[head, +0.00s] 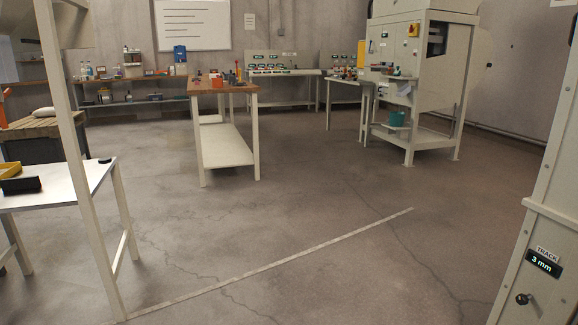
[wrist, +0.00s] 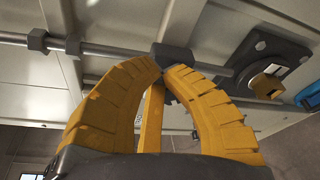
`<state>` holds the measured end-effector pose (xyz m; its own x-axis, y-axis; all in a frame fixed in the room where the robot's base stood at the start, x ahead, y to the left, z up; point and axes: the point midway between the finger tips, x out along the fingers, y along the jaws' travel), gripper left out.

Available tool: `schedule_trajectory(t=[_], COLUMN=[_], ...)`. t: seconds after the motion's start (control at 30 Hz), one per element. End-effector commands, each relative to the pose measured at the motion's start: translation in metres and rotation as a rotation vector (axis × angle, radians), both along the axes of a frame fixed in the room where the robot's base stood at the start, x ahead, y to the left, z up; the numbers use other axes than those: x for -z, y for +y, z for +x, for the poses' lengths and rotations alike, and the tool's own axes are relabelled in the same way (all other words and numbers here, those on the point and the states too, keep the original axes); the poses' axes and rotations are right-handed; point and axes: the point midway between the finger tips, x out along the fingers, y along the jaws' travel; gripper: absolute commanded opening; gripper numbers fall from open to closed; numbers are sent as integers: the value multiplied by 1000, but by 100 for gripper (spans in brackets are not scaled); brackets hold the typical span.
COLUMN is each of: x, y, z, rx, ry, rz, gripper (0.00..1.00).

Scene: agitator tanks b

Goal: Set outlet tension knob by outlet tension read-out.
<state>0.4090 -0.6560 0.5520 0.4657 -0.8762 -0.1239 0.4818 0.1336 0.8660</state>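No label reading outlet tension is legible in either view. A panel at the right edge of the head view carries a lit read-out (head: 544,264) marked TRACK, showing 3 mm. A small black knob (head: 522,299) sits below it. In the wrist view my gripper (wrist: 165,70) has two ribbed yellow fingers whose tips come together, with nothing clearly held between them. A dark block (wrist: 172,57) on a grey rod lies just beyond the tips. My gripper is not seen in the head view.
A grey-white machine (head: 430,70) with small displays stands at the back right. A wood-topped bench (head: 225,88) stands mid-room and a white table (head: 60,188) at left. The floor between is clear. A dark fitting (wrist: 270,62) is at upper right in the wrist view.

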Motion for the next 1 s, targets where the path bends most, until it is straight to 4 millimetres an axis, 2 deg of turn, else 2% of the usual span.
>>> schedule_trajectory(t=[1.0], x=[8], y=[1], z=[4], rx=[-5], ry=[3], rz=[7], gripper=[0])
